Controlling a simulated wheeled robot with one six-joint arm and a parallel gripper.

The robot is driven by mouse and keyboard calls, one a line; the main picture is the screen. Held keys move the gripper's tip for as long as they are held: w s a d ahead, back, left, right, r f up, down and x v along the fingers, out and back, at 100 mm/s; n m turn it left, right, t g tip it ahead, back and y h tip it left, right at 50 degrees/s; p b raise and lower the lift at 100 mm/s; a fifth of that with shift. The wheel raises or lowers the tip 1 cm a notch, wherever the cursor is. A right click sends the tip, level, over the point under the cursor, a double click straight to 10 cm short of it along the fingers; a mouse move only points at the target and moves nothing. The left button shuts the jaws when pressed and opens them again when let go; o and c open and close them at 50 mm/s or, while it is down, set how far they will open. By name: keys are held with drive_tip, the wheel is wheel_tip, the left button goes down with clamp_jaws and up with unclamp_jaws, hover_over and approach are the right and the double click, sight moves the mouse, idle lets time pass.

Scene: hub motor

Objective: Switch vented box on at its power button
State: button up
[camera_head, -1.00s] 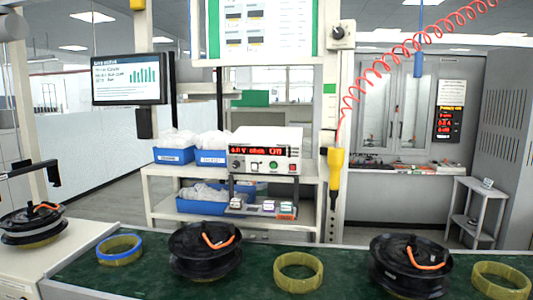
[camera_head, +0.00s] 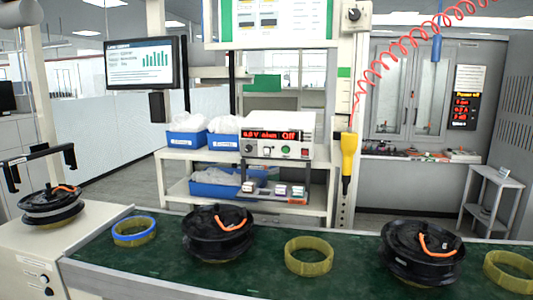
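A white instrument box (camera_head: 278,131) stands on the shelf unit behind the conveyor. It looks like the vented box, but I cannot make out vents on it. Its red-lit display (camera_head: 271,135) appears to read "Off" at the right end. Below the display are a dark knob, a green round button (camera_head: 285,151) and a small red control (camera_head: 304,152). Which of these is the power button I cannot tell. My gripper is not in view.
The green conveyor (camera_head: 170,262) crosses the front, carrying black hub motors (camera_head: 218,234) and yellow rings (camera_head: 308,257). Blue bins (camera_head: 186,138) stand left of the box. A yellow tool (camera_head: 348,155) hangs to its right. A white bench (camera_head: 30,250) with a black-handled fixture stands at left.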

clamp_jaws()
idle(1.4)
